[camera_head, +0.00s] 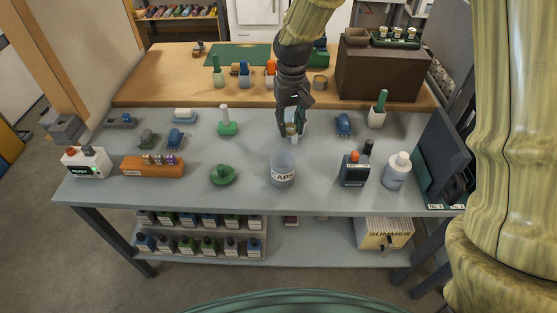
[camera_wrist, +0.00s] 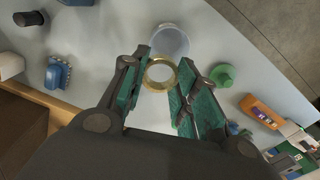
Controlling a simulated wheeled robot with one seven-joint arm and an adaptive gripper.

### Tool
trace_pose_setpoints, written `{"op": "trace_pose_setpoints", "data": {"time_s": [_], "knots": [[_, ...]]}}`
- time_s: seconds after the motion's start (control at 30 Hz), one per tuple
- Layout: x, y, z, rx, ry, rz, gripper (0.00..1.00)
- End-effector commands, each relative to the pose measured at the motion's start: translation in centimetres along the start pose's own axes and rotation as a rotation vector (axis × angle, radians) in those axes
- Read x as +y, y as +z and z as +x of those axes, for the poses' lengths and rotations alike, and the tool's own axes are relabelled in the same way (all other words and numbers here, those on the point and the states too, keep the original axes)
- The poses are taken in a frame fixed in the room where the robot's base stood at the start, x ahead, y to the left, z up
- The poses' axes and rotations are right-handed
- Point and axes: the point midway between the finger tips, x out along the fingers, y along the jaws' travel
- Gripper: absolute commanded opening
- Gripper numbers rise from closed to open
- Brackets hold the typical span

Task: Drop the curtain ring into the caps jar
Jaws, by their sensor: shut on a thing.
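The curtain ring (camera_wrist: 173,73) is a gold-coloured band. In the wrist view it sits between the green-padded fingers of my gripper (camera_wrist: 159,85), which is shut on it. In the head view my gripper (camera_head: 292,129) hangs above the grey table, behind and above the caps jar, with the ring (camera_head: 291,130) small at its fingertips. The caps jar (camera_head: 283,170) is a clear, open-topped cup with a "CAPS" label, upright near the table's front. In the wrist view the jar (camera_wrist: 171,40) shows just beyond the ring, partly hidden by the fingers and ring.
A green knobbed stamp (camera_head: 223,175) stands left of the jar. A dark box-shaped device (camera_head: 354,169) and a white bottle (camera_head: 397,170) stand to its right. An orange holder (camera_head: 153,166) is farther left. The grey table (camera_head: 255,190) is clear right around the jar.

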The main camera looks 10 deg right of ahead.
Motion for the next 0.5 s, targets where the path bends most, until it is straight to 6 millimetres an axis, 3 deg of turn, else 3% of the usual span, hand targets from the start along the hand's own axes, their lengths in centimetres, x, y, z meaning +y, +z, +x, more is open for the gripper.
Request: {"op": "trace_pose_setpoints", "data": {"time_s": [0.17, 0.5], "knots": [[0.0, 0.1, 0.5, 0.0, 0.0, 0.001, 0.17], [0.0, 0.0, 3.6, 0.0, 0.0, 0.001, 0.17]]}}
